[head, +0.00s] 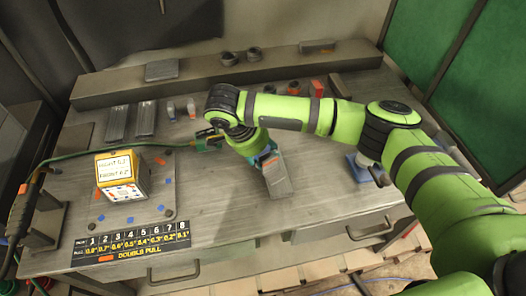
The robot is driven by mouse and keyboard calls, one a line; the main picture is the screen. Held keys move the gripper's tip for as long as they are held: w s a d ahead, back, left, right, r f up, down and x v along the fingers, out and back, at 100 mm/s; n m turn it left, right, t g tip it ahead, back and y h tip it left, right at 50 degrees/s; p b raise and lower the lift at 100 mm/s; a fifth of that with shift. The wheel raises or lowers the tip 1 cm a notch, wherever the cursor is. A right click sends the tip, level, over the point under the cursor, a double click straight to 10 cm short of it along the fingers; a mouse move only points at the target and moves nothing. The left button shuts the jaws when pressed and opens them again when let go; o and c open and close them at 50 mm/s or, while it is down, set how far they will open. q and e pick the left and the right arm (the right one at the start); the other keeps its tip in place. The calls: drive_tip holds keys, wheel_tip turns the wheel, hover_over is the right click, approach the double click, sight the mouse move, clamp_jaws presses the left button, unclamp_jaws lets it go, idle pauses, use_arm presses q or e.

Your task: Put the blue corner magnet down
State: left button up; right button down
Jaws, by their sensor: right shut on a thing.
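My right gripper (268,160) is over the middle of the bench, pointing down. It is shut, and a little blue shows at its jaws. I take this as the blue corner magnet (265,151), mostly hidden by the gripper. A grey bar-like piece (274,182) shows just below the jaws. I cannot tell whether it is held or lies on the bench. My left gripper is not in view.
The grey bench (225,205) has clear room left and right of the gripper. A yellow box with a label (121,174) stands on a plate at the left. Grey tubes (117,122) and small parts lie toward the back. A green cable (120,149) crosses the left side.

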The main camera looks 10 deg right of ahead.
drive_tip(key=c, duration=0.7)
unclamp_jaws()
drive_tip(key=shift+o, duration=0.2)
drive_tip(key=shift+a+r, duration=0.1)
drive_tip(key=shift+r, duration=0.2)
drive_tip(key=v, duration=1.1)
drive_tip(key=shift+r, duration=0.25)
